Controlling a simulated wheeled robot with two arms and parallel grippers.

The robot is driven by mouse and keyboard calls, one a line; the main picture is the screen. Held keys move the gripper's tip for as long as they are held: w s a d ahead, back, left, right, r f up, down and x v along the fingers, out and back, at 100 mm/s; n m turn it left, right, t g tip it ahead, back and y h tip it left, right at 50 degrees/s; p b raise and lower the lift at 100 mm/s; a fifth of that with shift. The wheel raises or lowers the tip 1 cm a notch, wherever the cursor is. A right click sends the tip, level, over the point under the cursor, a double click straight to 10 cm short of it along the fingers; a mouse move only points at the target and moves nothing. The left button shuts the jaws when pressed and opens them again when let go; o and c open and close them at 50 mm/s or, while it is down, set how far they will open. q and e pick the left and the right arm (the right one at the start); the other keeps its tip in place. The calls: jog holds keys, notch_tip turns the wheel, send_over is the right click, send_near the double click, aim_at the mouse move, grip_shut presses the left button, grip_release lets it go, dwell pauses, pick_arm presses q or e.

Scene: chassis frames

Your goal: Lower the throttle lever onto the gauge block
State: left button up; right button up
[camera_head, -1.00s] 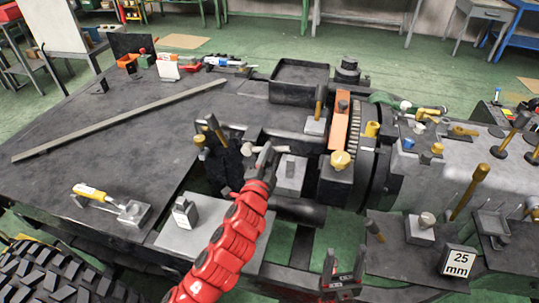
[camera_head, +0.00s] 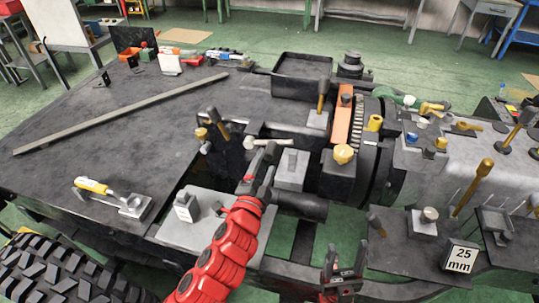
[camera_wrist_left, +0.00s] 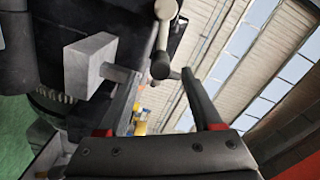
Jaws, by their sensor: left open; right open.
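A pale lever (camera_head: 268,143) with a rounded end, apparently the throttle lever, lies crosswise above the machine. A grey block (camera_head: 291,168), perhaps the gauge block, stands just right of and below it. My left gripper (camera_head: 260,182) is open and empty, a little nearer the camera than the lever. In the left wrist view the lever's knob (camera_wrist_left: 161,66) shows beyond and between the fingertips (camera_wrist_left: 160,78), apart from them. The grey block (camera_wrist_left: 90,66) shows left of the knob. The lever's base is hidden. My right gripper (camera_head: 343,272) is open and empty at the lower middle.
A block marked 25 mm (camera_head: 459,259) stands at the lower right. A yellow knob (camera_head: 343,153) and upright handles crowd the machine's right side.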

pick_arm(q)
jog(key=p+v, duration=0.5)
jog(key=v, duration=0.5)
jog(key=shift+s+p, duration=0.3)
jog(key=shift+p, duration=0.05)
jog(key=shift+a, duration=0.1)
